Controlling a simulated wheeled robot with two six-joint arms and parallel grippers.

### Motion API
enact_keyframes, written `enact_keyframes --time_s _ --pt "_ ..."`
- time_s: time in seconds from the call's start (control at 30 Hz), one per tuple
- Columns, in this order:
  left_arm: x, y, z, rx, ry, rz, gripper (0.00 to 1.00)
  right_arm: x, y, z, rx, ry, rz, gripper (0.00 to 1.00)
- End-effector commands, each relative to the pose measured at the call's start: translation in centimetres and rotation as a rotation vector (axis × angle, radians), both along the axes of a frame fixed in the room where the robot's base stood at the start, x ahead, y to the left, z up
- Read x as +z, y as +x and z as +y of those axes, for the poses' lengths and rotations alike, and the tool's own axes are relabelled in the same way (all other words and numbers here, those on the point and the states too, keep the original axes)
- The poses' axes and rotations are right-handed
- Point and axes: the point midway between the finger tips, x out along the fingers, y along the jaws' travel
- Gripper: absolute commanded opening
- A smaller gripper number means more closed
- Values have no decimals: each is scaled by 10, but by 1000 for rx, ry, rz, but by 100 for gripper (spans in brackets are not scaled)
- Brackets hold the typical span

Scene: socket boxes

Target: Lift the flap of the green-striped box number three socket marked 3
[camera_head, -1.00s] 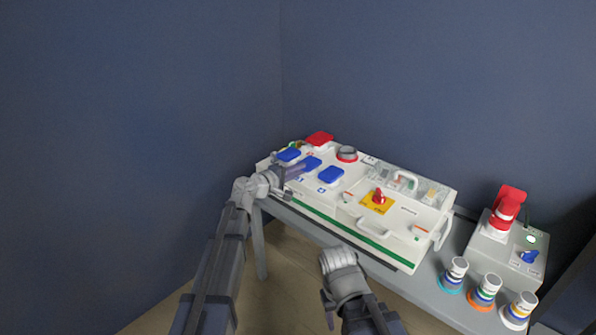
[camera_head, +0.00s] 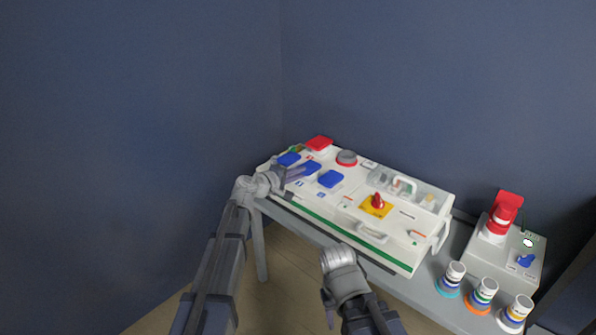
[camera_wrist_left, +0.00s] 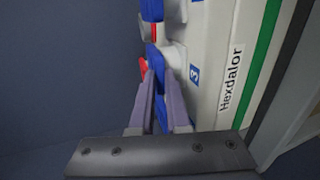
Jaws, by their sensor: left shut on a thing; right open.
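The white box with a green stripe (camera_head: 340,231) lies on a grey table and shows several blue flaps on its left part. My left gripper (camera_head: 299,172) is at the middle blue flap (camera_head: 312,167). In the left wrist view my left gripper's fingers (camera_wrist_left: 161,100) are shut on a blue flap (camera_wrist_left: 158,78), seen nearly edge-on. A blue label marked 3 (camera_wrist_left: 194,74) is right beside it. The fingers hide part of the flap, and its exact opening angle is unclear. My right gripper (camera_head: 329,302) is open and empty in front of the table.
Another blue flap (camera_head: 331,179) is close to the right of my left gripper. A red cap (camera_head: 319,142), a grey round socket (camera_head: 347,157) and a red switch (camera_head: 377,201) are also on the box. A grey box with a red plug (camera_head: 503,217) stands right.

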Motion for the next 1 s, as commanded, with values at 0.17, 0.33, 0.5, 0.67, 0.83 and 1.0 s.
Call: enact_keyframes --time_s 0.17,0.33,0.5,0.67,0.83,1.0 --pt "23 3 -1 0 64 88 0 46 -1 1 -2 6 2 50" --pt "33 7 -4 0 133 184 0 79 -1 2 -4 10 4 50" --pt "40 11 -6 0 200 273 0 107 -1 2 -4 10 4 50" --pt "45 14 -9 1 251 343 0 127 -1 2 -4 10 4 50" --pt "47 17 -11 0 290 399 0 141 -1 2 -4 10 4 50" --pt "48 18 -12 1 314 431 0 147 -1 2 -4 10 4 50"
